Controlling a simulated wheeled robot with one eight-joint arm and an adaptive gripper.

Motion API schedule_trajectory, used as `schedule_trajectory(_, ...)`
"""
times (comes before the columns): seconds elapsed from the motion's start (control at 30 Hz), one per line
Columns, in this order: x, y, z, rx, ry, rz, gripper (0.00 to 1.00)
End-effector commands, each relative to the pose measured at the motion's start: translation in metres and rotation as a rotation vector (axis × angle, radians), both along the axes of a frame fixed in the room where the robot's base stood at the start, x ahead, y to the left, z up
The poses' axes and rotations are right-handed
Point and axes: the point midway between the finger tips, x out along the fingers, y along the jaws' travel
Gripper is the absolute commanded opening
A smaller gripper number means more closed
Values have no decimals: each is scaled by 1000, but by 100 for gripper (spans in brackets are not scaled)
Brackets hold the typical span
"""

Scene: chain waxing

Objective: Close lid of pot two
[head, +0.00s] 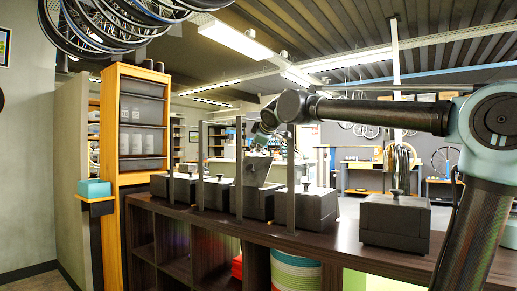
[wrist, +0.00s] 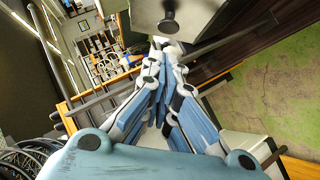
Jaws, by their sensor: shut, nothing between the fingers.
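Several dark box-shaped pots stand in a row on a dark shelf unit; no label tells which is pot two. One pot (head: 253,205) near the middle has its lid (head: 257,169) tilted up. The other pots, such as the one to its right (head: 315,209), have flat lids with knobs. My gripper (wrist: 164,46) is shut and empty. In the wrist view its fingertips are close to a grey lid (wrist: 200,12) with a dark knob (wrist: 169,22); I cannot tell whether they touch. In the head view my gripper is small, above the raised lid.
Dark upright posts (head: 291,178) stand along the row of pots. A separate pot (head: 396,222) sits at the right end of the shelf top (head: 345,250). A wooden cabinet (head: 111,130) stands at the left, and bicycle wheels (head: 75,25) hang above.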

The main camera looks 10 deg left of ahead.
Motion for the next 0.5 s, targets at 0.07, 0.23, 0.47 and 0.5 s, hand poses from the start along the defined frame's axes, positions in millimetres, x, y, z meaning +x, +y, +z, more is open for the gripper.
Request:
schedule_trajectory(0.07, 12, 5, -7, 1, 1, -4, 0)
schedule_trajectory(0.23, 35, 19, -19, 1, 1, -3, 0)
schedule_trajectory(0.47, 65, 36, -35, 1, 2, -3, 0)
schedule_trajectory(0.5, 70, 39, -38, 0, 1, -2, 0)
